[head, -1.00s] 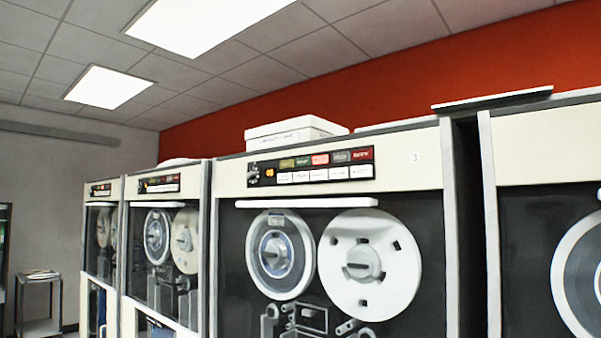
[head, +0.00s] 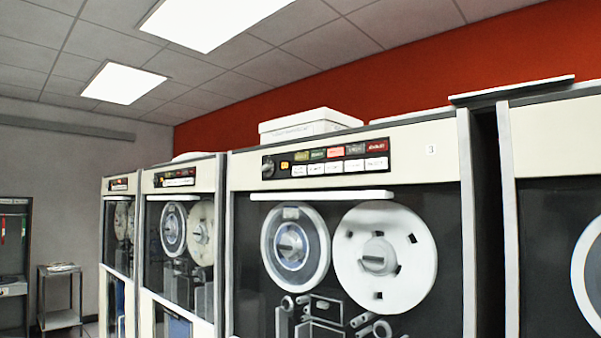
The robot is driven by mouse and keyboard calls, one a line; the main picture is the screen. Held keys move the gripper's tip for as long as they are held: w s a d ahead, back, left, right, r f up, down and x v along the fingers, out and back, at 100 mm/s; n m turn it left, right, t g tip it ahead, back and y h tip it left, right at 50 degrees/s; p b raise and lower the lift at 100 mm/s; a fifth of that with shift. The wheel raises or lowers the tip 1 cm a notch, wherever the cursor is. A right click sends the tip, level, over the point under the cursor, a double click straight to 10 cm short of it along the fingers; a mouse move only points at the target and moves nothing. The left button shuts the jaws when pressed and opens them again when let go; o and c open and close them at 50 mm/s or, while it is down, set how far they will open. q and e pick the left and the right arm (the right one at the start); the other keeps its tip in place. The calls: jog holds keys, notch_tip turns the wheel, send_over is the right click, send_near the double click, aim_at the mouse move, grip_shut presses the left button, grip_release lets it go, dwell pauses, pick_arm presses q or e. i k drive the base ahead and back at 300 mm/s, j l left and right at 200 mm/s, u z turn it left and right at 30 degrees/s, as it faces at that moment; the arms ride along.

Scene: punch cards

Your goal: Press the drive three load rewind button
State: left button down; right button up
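The tape drive marked 3 (head: 430,149) stands in the middle right of the head view. Its black control panel (head: 326,158) sits high on the cream front, with a dark knob at left, a row of coloured lights or keys, and a row of white buttons (head: 337,168) below. The labels are too small to read, so I cannot tell which button is load rewind. Below are a grey-blue reel (head: 295,245) and a white reel (head: 385,257) behind a dark window. Neither of my grippers is in view.
More tape drives (head: 180,245) stand to the left and another drive (head: 555,139) to the right, past a dark gap. A white box (head: 310,125) lies on top of drive 3. A small side table (head: 60,268) stands at far left.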

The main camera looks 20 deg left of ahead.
aim_at(298, 170)
jog(key=i+j, duration=0.1)
jog(key=i, duration=0.45)
jog(key=i+j, duration=0.15)
jog(key=i, duration=0.4)
jog(key=u, duration=1.6)
jog(key=i+l, duration=0.05)
